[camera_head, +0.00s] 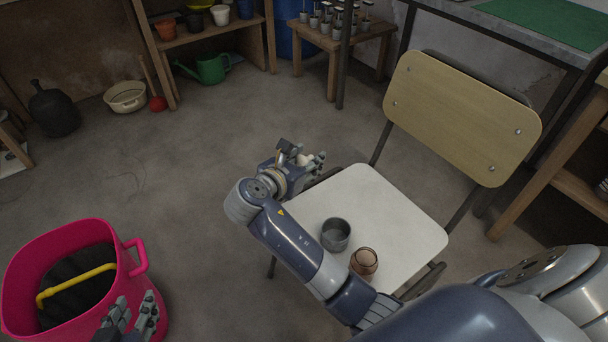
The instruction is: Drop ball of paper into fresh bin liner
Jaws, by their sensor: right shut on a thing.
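A pink tub (62,236) with a side handle stands on the floor at the lower left. Its inside is dark at the bottom; I cannot tell whether that is a bin liner. A bent yellow bar (76,284) lies across the inside. My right gripper (304,158) is shut on a small pale thing (305,160), which looks like the ball of paper and is partly hidden by the fingers. It is beyond the chair seat's far left edge in the picture. My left gripper (134,308) is in front of the tub's right side, its fingers apart and empty.
A chair (368,190) stands right of centre, with a grey cup (336,234) and a brown glass pot (364,262) on its seat, beside my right arm. A dark demijohn (54,110), a cream basin (126,97) and a green watering can (209,69) are at the back. The floor between is clear.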

